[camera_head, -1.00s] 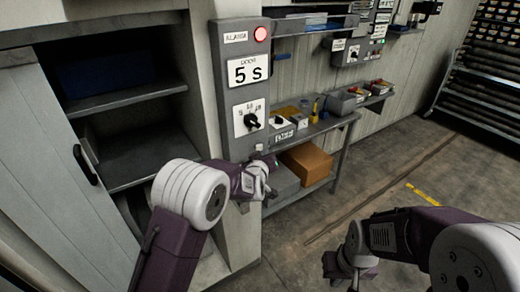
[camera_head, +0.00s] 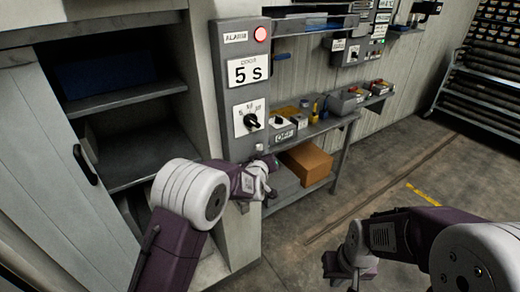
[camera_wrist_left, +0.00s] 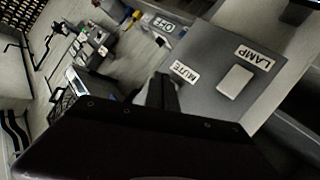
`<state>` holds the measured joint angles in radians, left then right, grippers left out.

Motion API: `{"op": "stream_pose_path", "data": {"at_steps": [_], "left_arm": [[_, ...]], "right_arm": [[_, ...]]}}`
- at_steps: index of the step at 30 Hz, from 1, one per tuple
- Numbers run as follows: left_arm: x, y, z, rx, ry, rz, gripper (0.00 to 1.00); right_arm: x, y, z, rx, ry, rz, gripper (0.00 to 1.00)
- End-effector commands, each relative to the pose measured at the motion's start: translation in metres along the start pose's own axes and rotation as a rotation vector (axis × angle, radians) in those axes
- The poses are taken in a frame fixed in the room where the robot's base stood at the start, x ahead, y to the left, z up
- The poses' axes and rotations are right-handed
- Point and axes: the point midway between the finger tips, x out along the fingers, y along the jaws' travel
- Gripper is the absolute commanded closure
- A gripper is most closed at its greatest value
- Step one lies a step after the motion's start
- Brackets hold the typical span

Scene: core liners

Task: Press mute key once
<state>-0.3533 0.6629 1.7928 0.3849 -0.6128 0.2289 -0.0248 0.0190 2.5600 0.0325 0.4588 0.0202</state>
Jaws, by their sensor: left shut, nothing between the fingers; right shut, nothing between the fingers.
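The grey alarm panel (camera_head: 225,85) stands upright on the wall. In the left wrist view its lower part shows a MUTE label (camera_wrist_left: 184,70) and a LAMP label (camera_wrist_left: 254,58), with a pale rectangular key (camera_wrist_left: 235,82) beside LAMP. A small pale key (camera_head: 259,147) shows at the panel's bottom in the head view. My left gripper (camera_head: 270,168) is shut and empty just below the panel's lower end. In the wrist view its dark fingers (camera_wrist_left: 160,88) are beside the MUTE label and hide any key there; contact cannot be told. My right gripper (camera_head: 336,268) is shut and empty, low over the floor.
The panel also carries a lit red lamp (camera_head: 261,34), a "5 S" display (camera_head: 248,70) and a rotary knob (camera_head: 251,120). An open cabinet (camera_head: 120,100) is at left. A bench with boxes and a cardboard box (camera_head: 307,162) is behind. Floor at right is clear.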

Motion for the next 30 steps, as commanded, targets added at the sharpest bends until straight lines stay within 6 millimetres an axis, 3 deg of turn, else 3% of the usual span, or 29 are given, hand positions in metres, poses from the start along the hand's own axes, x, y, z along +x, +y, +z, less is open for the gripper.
{"op": "stream_pose_path", "data": {"at_steps": [30], "left_arm": [[0.0083, -0.0061, -0.006, 0.0, 0.0, 0.0, 1.0]], "right_arm": [[0.0053, 0.0001, 0.0005, 0.0, 0.0, 0.0, 1.0]]}}
